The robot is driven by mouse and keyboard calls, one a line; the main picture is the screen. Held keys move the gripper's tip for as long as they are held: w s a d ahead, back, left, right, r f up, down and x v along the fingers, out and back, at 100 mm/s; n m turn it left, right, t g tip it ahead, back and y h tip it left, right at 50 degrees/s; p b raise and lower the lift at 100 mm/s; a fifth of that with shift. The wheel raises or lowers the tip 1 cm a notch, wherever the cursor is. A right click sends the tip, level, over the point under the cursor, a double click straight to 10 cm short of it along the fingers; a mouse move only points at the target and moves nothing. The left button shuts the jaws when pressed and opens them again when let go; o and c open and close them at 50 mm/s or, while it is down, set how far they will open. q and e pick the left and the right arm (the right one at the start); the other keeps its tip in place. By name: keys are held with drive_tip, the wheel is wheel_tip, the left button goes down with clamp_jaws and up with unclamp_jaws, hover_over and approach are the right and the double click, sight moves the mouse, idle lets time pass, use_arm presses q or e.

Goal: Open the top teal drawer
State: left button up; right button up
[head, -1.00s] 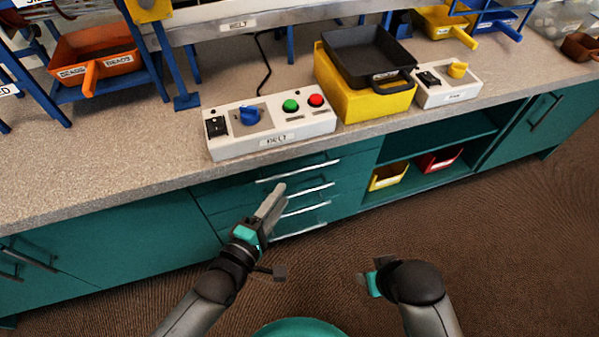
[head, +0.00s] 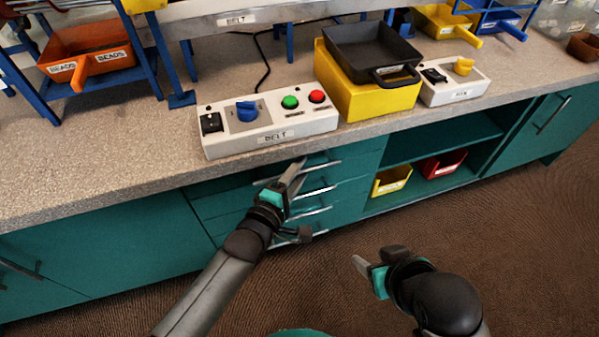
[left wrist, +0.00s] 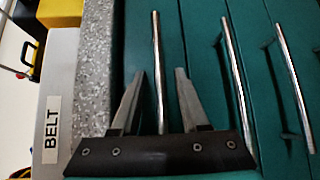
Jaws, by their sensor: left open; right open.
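The top teal drawer (head: 358,150) is under the counter edge and looks shut, flush with the drawers below. Its silver bar handle (head: 325,165) is partly hidden behind my left gripper. My left gripper (head: 293,170) is open in front of the drawers, near the left part of that handle. In the left wrist view, the top handle (left wrist: 156,60) appears between the two open fingers (left wrist: 160,75); I cannot tell whether they touch it. My right gripper (head: 360,266) is open and empty over the floor, away from the drawers.
Lower drawer handles (head: 318,190) sit close below. The counter edge overhangs just above, carrying the belt control box (head: 270,130) and a yellow box (head: 365,95) with a black tray (head: 372,52). An open shelf to the right holds yellow and red bins. The floor in front is clear.

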use_arm(q)
drive_tip(key=shift+w, duration=0.15)
clamp_jaws()
idle(0.4)
idle(1.1)
